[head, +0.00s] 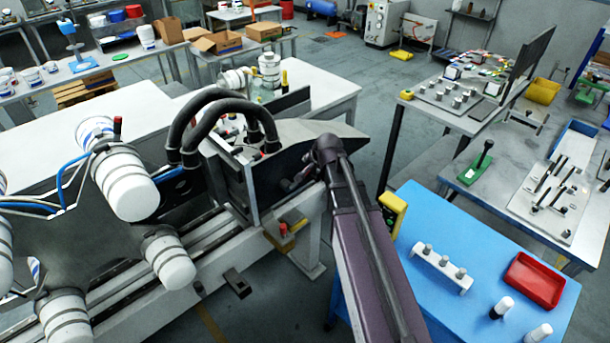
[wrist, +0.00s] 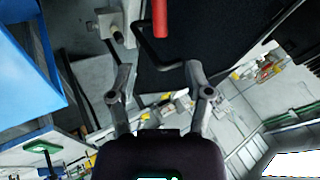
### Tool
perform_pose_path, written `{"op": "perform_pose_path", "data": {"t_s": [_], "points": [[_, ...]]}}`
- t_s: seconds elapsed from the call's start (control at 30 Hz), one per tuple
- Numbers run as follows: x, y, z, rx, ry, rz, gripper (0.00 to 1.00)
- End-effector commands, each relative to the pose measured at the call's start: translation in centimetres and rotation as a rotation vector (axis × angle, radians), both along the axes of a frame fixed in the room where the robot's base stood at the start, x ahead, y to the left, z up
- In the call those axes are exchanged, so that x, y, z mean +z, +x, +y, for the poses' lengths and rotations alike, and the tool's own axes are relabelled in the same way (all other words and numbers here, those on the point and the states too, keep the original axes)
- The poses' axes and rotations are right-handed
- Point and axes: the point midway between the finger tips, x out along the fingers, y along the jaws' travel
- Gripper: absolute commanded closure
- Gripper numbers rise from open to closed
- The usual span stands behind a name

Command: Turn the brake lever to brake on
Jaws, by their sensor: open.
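In the wrist view a red handle (wrist: 160,18), which looks like the brake lever's grip, hangs into the picture at the top centre against a black surface. Its upper end is cut off by the picture edge. My gripper (wrist: 159,66) is open and empty, with its two fingers apart. The red handle lies beyond the fingertips, roughly in line with the gap, and does not appear to be between them. In the head view my arm reaches to the grey machine housing (head: 285,180). I cannot clearly tell the red handle apart there.
A grey block with a knob (wrist: 112,25) is at upper left. In the head view a small red knob (head: 283,230) sits on the machine frame. A blue table (head: 480,270) with a red tray (head: 534,281) stands right of my arm.

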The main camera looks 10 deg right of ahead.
Motion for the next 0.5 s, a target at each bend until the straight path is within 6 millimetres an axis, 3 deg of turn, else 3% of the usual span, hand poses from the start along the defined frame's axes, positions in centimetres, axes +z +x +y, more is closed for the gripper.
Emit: {"op": "perform_pose_path", "data": {"t_s": [0.5], "points": [[-4.3,2.9,0.3,-0.001,0.0,-0.001,0.35]]}}
